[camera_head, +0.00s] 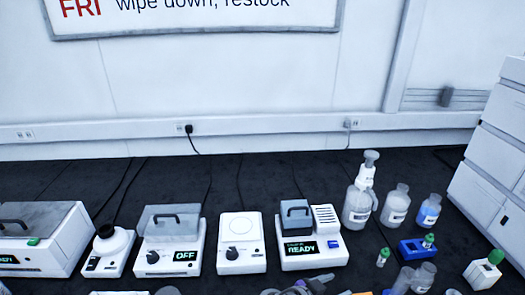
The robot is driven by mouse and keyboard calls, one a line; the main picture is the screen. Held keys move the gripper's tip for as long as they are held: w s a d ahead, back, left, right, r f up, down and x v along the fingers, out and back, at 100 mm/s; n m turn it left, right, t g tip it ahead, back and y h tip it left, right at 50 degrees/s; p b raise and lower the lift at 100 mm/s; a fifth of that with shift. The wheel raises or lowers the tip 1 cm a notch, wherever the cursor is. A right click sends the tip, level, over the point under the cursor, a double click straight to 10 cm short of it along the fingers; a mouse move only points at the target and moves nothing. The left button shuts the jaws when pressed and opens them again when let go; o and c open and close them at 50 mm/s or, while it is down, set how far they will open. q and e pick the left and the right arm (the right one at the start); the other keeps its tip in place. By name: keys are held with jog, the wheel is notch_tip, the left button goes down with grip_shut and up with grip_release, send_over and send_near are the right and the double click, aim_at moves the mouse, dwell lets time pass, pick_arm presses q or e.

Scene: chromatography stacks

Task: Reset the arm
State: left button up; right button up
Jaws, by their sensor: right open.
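My right gripper (318,284) seems to be the dark grey shape at the bottom edge of the head view, mostly cut off by the frame. It is open, and I see nothing held in it. Purple and orange parts show close beside it, too cropped to identify. My left gripper is not in view.
A row of bench devices stands on the dark bench, including one reading OFF (168,255) and one reading READY (312,259). A pump bottle (358,205), two capped bottles and a blue block (417,250) stand at right. White drawers (497,150) bound the right side.

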jog(key=s+d+r+n+g+y+p, duration=0.2)
jog(key=s+d+n+y+p, duration=0.15)
jog(key=s+n, duration=0.2)
jog(key=s+a+r+n+y+p, duration=0.4)
jog(key=s+y, duration=0.3)
jog(key=s, duration=0.2)
jog(key=shift+s+r+n+t+p, duration=0.3)
jog(key=shift+s+r+n, duration=0.15)
jog(key=shift+n, duration=0.4)
jog(key=shift+y, duration=0.25)
